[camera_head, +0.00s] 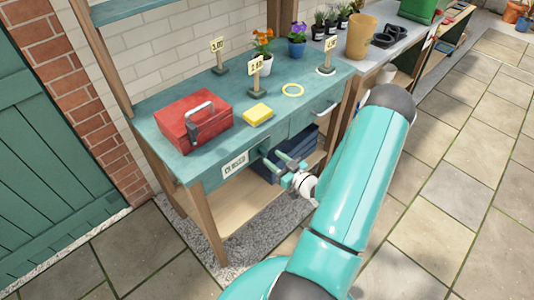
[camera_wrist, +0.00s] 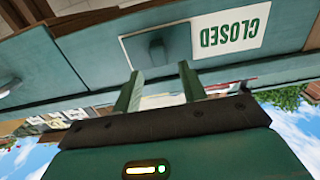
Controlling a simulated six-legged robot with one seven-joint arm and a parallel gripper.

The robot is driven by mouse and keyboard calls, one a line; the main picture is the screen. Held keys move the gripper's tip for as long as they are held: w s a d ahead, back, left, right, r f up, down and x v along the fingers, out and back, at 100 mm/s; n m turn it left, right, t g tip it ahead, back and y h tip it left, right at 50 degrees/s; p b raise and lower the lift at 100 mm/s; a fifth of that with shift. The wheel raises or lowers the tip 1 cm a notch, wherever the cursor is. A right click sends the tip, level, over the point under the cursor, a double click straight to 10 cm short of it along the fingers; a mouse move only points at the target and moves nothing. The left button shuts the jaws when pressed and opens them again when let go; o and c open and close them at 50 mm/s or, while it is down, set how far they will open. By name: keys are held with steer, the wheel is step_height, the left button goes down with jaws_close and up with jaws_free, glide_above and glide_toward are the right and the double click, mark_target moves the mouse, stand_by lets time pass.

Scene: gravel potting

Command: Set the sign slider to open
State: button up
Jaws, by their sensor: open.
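The sign (camera_head: 234,165) is a white plate on the front of the teal workbench. In the wrist view it appears upside down and reads CLOSED (camera_wrist: 230,32). A teal-grey slider plate with a small knob (camera_wrist: 155,52) covers the part beside the lettering. My gripper (camera_head: 277,160) is in front of the bench, just right of the sign in the head view. Its two teal fingers (camera_wrist: 160,68) are open and empty, pointing at the slider, with the knob roughly between them. I cannot tell whether the fingers touch the bench front.
A dark blue crate (camera_head: 292,152) sits below, behind my gripper. Paving is open at right.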

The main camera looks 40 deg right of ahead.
mark_target(266, 153)
steer(key=shift+w+a, duration=0.1)
steer(key=shift+w, duration=2.15)
jaws_close()
